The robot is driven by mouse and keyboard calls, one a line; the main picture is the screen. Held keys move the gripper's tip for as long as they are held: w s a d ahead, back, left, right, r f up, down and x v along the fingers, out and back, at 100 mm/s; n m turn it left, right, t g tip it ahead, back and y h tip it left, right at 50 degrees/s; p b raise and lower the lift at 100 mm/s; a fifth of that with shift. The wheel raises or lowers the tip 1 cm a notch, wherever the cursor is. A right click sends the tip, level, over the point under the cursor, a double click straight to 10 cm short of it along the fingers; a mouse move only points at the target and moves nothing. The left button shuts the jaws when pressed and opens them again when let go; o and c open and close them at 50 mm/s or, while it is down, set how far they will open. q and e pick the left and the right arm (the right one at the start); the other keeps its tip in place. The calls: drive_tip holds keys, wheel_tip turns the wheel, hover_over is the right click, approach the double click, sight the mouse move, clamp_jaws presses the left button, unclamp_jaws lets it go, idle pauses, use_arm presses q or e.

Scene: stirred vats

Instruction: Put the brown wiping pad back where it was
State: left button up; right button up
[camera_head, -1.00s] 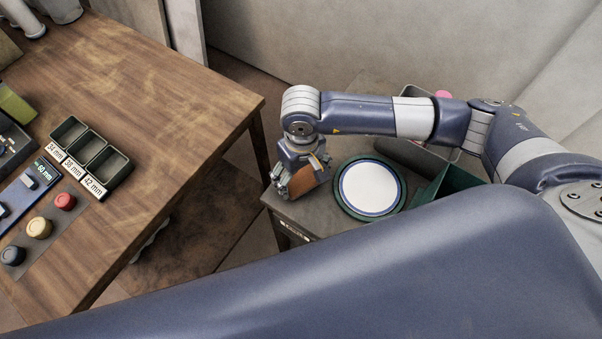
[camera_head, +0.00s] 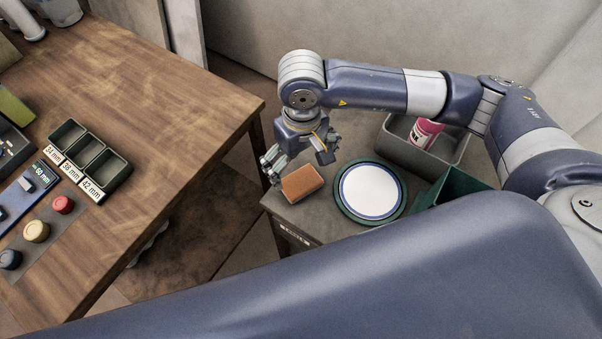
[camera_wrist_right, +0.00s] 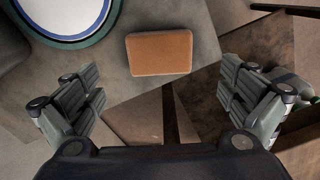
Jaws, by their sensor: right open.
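The brown wiping pad (camera_head: 303,183) lies flat on the grey side cabinet top (camera_head: 318,217), near its left front corner, left of a white plate. In the right wrist view the pad (camera_wrist_right: 160,53) shows whole, ahead of the fingers and touching neither. My right gripper (camera_head: 297,165) is open and empty, just above and behind the pad. It also shows in the right wrist view (camera_wrist_right: 164,100) with its fingers spread wide. My left gripper is not in view.
A white plate with a blue rim (camera_head: 370,191) sits on a green round base. Behind it a grey bin (camera_head: 399,147) holds a pink-labelled container (camera_head: 426,133). A green box (camera_head: 450,184) stands to the right. A wooden table (camera_head: 150,90) with small trays is at left, across a floor gap.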

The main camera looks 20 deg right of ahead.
wheel_tip(320, 180, up, 5)
idle(0.3)
idle(0.4)
